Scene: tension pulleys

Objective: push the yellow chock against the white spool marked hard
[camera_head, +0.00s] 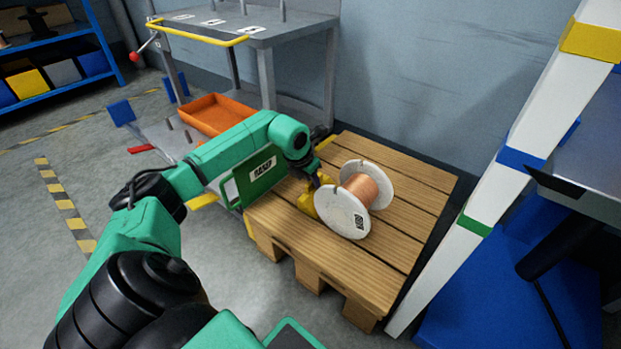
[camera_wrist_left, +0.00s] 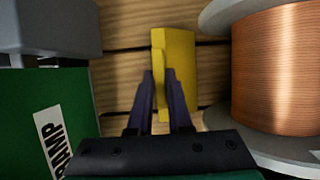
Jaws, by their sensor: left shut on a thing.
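The yellow chock (camera_head: 307,204) stands on the wooden pallet (camera_head: 300,248), left of the white spool (camera_head: 343,211). The spool lies on its side, with copper wire between its white flanges; the label on its near flange is too small to read surely. My left gripper (camera_head: 317,184) reaches down at the chock. In the left wrist view, its two dark fingers (camera_wrist_left: 163,100) are shut on the near end of the chock (camera_wrist_left: 180,75). A strip of wood shows between the chock and the copper winding (camera_wrist_left: 275,75); the chock's edge is very close to the flanges. My right gripper is out of view.
A green panel (camera_head: 262,178) with a white label stands at the pallet's left side, close to my left wrist. An orange tray (camera_head: 214,113) and a grey bench (camera_head: 262,37) lie behind. A white post (camera_head: 510,160) rises right of the pallet. The pallet's right boards are clear.

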